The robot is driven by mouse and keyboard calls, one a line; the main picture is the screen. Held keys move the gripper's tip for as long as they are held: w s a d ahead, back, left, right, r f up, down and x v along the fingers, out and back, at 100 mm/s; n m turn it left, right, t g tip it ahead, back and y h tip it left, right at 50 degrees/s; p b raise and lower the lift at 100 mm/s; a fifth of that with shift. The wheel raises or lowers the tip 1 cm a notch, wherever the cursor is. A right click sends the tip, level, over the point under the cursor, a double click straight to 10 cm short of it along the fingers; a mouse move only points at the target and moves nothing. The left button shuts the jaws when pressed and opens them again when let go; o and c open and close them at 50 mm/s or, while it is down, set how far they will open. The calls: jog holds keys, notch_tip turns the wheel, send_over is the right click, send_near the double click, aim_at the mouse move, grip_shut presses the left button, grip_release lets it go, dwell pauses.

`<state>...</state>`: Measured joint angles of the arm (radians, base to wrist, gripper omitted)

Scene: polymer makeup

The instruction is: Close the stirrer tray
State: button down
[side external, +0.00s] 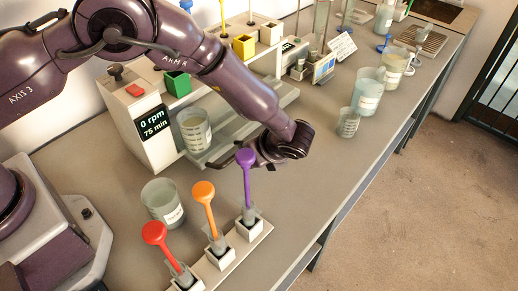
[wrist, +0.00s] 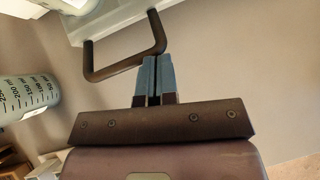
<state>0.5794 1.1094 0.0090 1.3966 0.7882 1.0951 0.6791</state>
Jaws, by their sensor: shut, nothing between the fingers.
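The white stirrer (side external: 150,125) stands at the left of the bench, its display reading 0 rpm and 75 min. Its tray (side external: 222,147) extends out at the front, with a beaker (side external: 194,129) at its left end. A dark U-shaped handle (wrist: 98,75) juts from the white tray front (wrist: 120,18) in the wrist view. My gripper (wrist: 153,62) is shut and empty, with its blue fingertips at the right part of the handle. I cannot tell whether they touch it. In the side view my gripper (side external: 250,158) is low over the bench, partly hidden by the purple stirring tool.
Red (side external: 155,233), orange (side external: 204,191) and purple (side external: 245,158) tools stand in white holders in front of my gripper. More beakers (side external: 368,90) stand at the right. The bench between is clear (side external: 310,185).

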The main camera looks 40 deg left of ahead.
aim_at(227, 139)
jog(key=a, duration=1)
jog(key=shift+a, duration=0.1)
jog(key=d, duration=0.2)
jog(key=s+d, duration=0.1)
jog(key=d, duration=0.1)
jog(key=shift+d+r, duration=0.15)
jog(key=shift+d, duration=0.1)
jog(key=v, duration=1)
jog(key=s+a+r+n+t+h, duration=0.1)
jog(key=s+a+r+n+h, duration=0.3)
jog(key=s+a+r+n, duration=0.3)
jog(key=s+a+r+n+t+h, duration=0.2)
jog(key=s+a+r+n+h, duration=0.2)
jog(key=s+a+r+n, duration=0.4)
jog(key=s+r+n, duration=0.5)
jog(key=r, duration=0.2)
jog(key=shift+s+a+r+n+t, duration=0.3)
jog(key=shift+s+a+r, duration=0.05)
jog(key=shift+s, duration=0.05)
